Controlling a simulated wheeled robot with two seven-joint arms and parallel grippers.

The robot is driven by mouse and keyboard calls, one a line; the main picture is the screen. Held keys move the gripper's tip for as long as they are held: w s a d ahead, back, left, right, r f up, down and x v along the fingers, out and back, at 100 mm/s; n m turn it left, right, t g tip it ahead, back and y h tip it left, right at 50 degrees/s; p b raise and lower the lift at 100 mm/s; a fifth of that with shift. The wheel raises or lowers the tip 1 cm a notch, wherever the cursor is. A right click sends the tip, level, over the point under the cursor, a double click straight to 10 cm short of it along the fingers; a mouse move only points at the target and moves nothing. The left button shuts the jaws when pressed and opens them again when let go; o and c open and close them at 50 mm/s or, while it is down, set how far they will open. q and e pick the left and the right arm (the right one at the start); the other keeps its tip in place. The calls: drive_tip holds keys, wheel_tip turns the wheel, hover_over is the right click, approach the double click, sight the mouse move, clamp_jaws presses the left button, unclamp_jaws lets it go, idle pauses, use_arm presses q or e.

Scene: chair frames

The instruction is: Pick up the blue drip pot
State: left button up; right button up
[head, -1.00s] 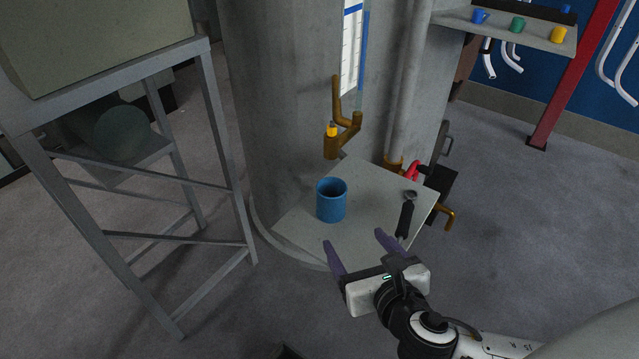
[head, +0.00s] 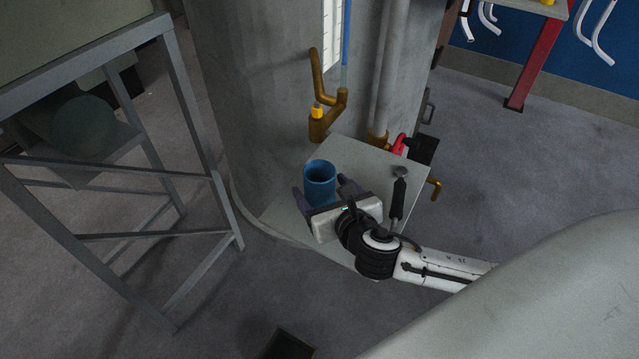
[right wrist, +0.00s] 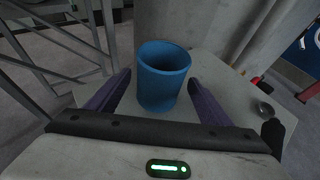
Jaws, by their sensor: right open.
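The blue drip pot (head: 320,182) stands upright on a small grey shelf (head: 353,154) in front of a round concrete column. In the right wrist view the pot (right wrist: 163,82) sits ahead, between the two purple fingers. My right gripper (head: 322,190) is open, with one finger on each side of the pot; a gap shows beside each finger in the right wrist view (right wrist: 158,92). The gripper body hides the pot's lower front in the head view. My left gripper is not in view.
A black-handled tool (head: 398,200) lies on the shelf right of the pot. A brass pipe with a yellow part (head: 317,112) rises behind it. A red valve handle (head: 399,144) is at the shelf's back right. A grey metal frame (head: 190,110) stands at left.

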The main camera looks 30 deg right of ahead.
drive_tip(key=shift+w+f, duration=0.25)
drive_tip(key=shift+w, duration=0.4)
drive_tip(key=c, duration=1.2)
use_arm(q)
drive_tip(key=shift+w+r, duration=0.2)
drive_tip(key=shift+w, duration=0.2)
use_arm(e)
drive_tip(key=shift+c, duration=0.2)
drive_tip(key=shift+r, duration=0.1)
